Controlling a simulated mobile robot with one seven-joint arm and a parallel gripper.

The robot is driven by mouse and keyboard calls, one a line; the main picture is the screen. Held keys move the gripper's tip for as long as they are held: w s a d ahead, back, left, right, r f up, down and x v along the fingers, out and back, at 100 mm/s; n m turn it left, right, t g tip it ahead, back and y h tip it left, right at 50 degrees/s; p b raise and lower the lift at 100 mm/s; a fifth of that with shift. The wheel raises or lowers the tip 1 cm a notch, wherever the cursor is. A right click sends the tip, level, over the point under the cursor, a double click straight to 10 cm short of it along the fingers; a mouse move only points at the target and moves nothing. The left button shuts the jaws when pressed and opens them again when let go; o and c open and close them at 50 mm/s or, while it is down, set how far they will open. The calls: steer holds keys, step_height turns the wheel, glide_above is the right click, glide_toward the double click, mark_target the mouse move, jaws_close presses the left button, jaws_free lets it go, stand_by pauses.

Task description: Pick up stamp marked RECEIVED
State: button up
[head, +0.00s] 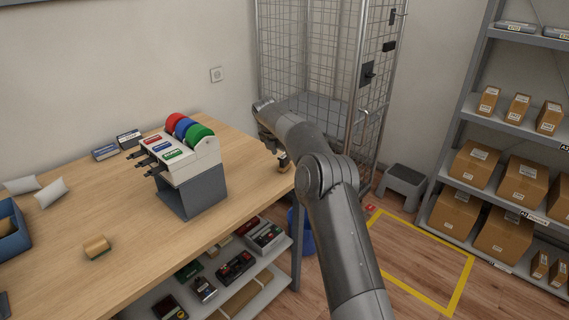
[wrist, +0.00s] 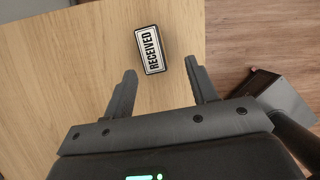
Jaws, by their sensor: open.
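The stamp marked RECEIVED (wrist: 151,49) lies ahead of my gripper (wrist: 160,68) in the wrist view. Its black-edged white label faces the camera, tilted slightly in the picture. My gripper is open and empty, with a finger to either side of the line toward the stamp. The stamp sits just beyond the fingertips, apart from both. In the head view a small brown and dark stamp (head: 284,162) stands near the right end of the table, close to my gripper (head: 270,149), which is partly hidden by my arm.
A tape dispenser (head: 190,195) with red, blue and green rolls stands left of the stamp. A wooden-topped block (head: 97,246) lies farther left on the table (head: 130,225). The table edge is close to the stamp. A wire cage (head: 310,50) stands behind.

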mark_target(285, 161)
steer(key=x, duration=0.4)
steer(key=w+x, duration=0.1)
steer(key=x, duration=0.2)
steer(key=shift+a, duration=0.15)
steer(key=c, duration=1.1)
